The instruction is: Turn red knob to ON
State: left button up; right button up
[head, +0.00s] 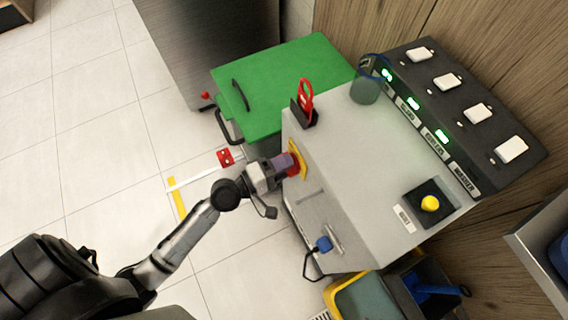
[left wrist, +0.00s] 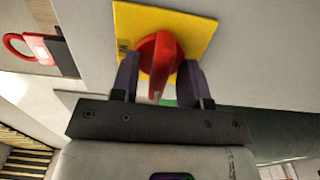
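The red knob (left wrist: 160,57) sits on a square yellow plate (left wrist: 200,32) on the pale machine's side. Its narrow red handle points down toward my gripper in the left wrist view. My left gripper (left wrist: 159,72) has its two dark fingers apart, one on each side of the knob, with some gap beside the handle. In the head view, my left gripper (head: 284,165) is up against the yellow plate (head: 302,160), and it mostly hides the knob. A small label on the plate is too blurred to read. My right gripper is not in view.
The grey machine (head: 340,140) has a red padlock-like handle (head: 306,98) above the knob and a blue plug (head: 323,244) below. A green bin (head: 285,80) stands beside it. A yellow button (head: 430,203) and white switches (head: 445,82) lie to the right. Open floor is left.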

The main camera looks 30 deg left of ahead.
pick_arm(q)
grip_shut()
